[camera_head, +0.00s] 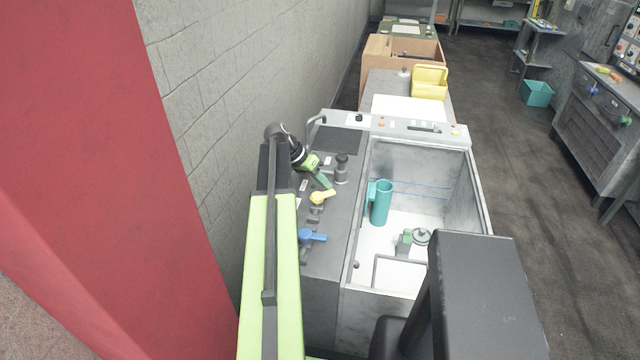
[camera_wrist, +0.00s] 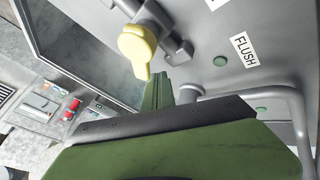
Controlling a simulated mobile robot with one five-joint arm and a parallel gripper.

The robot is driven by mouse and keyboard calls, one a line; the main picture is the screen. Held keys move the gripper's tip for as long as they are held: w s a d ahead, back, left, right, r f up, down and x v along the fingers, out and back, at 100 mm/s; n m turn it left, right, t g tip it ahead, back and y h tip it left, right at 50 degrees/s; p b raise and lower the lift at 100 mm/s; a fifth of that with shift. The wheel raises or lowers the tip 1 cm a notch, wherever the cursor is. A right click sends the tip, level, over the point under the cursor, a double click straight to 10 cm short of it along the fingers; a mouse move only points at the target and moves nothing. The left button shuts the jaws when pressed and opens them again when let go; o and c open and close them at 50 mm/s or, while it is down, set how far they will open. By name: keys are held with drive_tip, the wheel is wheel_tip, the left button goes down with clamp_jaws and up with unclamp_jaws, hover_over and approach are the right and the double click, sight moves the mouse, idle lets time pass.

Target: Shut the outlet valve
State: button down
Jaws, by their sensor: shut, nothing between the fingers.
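A yellow valve handle (camera_head: 322,197) sits on the grey top of the machine, left of its basin. It also shows in the wrist view (camera_wrist: 138,48), on a grey pipe fitting. A blue valve handle (camera_head: 312,236) is nearer to me on the same top. No readable label shows which handle is the outlet valve. My green gripper (camera_head: 327,184) is shut and empty, its tip close to the yellow handle. In the wrist view the tip (camera_wrist: 157,85) is just below the yellow lever's end; I cannot tell whether they touch. The blue handle is not in the wrist view.
The white-floored basin (camera_head: 480,205) holds a teal jug-like cylinder (camera_head: 382,203). A dark upright fitting (camera_head: 341,168) stands beside my gripper. A "FLUSH" label (camera_wrist: 244,49) is on the panel, near a curved grey pipe (camera_wrist: 297,125). A block wall (camera_head: 235,70) rises close on the left.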

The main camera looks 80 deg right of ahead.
sight(332, 190)
drive_tip(key=shift+s+a, duration=0.3)
drive_tip(key=shift+s, duration=0.45)
drive_tip(key=shift+s+a, duration=0.5)
drive_tip(key=shift+s, duration=0.15)
drive_tip(key=shift+s+a, duration=0.1)
idle(0.9)
drive_tip(key=shift+w+d, duration=0.2)
drive_tip(key=shift+d, duration=0.35)
drive_tip(key=d, duration=0.3)
drive_tip(key=shift+w, duration=0.35)
drive_tip(key=w+d+r+p, duration=0.3)
drive_tip(key=w+r+p, duration=0.1)
drive_tip(key=r+p, duration=0.4)
drive_tip(key=shift+d, duration=0.4)
